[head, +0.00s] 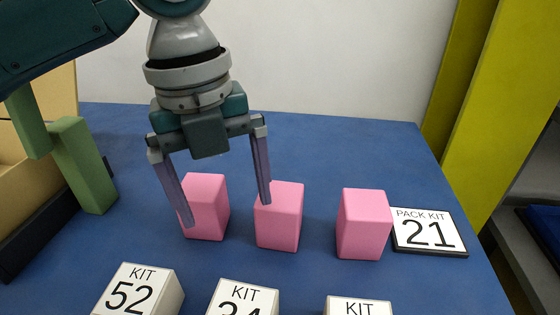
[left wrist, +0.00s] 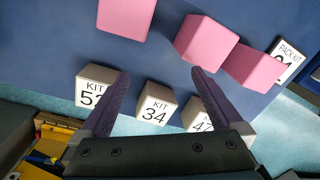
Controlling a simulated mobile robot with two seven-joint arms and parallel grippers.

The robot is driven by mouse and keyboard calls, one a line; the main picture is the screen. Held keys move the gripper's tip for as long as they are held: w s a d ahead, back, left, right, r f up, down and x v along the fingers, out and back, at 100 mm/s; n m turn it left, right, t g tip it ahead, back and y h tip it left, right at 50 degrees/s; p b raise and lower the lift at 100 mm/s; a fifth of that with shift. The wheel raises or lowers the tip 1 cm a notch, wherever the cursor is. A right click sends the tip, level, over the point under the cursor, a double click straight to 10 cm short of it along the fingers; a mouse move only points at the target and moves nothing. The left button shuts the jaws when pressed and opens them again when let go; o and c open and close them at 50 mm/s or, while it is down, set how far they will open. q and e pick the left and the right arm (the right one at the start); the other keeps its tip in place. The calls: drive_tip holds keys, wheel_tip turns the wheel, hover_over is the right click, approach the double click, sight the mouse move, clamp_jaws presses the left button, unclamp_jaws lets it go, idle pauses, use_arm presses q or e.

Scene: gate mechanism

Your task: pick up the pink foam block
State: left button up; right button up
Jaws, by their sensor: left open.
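Three pink foam blocks stand in a row on the blue table: a left one (head: 207,208), a middle one (head: 280,216) and a right one (head: 364,224). The left wrist view also shows the left block (left wrist: 123,15), the middle block (left wrist: 206,42) and the right block (left wrist: 253,68). My left gripper (head: 227,211) is open and empty, pointing down. In the head view one finger overlaps the left block and the other overlaps the upper left of the middle block. I cannot tell whether either finger touches a block. My right gripper is not in view.
White boxes labelled KIT 52 (head: 136,290), KIT 34 (head: 244,298) and KIT 47 (left wrist: 198,115) stand in front of the blocks. A PACK KIT 21 sign (head: 429,232) lies right of them. A green post (head: 85,165) and a tan box (head: 22,180) are at left.

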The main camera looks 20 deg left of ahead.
sight(199, 185)
use_arm(q)
drive_tip(key=w+a+r+m+b, duration=0.1)
drive_tip(key=a, duration=0.1)
drive_tip(key=w+a+r+m, duration=0.1)
drive_tip(key=a+m, duration=0.1)
drive_tip(key=a, duration=0.1)
drive_tip(key=w+a+r+m+b, duration=0.1)
drive_tip(key=w+a, duration=0.1)
drive_tip(key=shift+a+r+m+g+y+b, duration=0.15)
drive_tip(key=shift+r+m+g+y+b, duration=0.15)
drive_tip(key=shift+r+y, duration=0.1)
drive_tip(key=shift+a+f, duration=0.1)
drive_tip(key=shift+f, duration=0.05)
wheel_tip(199, 185, down, 9)
drive_tip(key=shift+f+b, duration=0.15)
drive_tip(key=shift+b, duration=0.4)
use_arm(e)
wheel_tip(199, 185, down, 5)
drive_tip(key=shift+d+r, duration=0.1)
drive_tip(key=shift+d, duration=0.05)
use_arm(q)
drive_tip(key=shift+c, duration=0.4)
drive_tip(key=c, duration=1.2)
drive_tip(key=shift+o, duration=0.2)
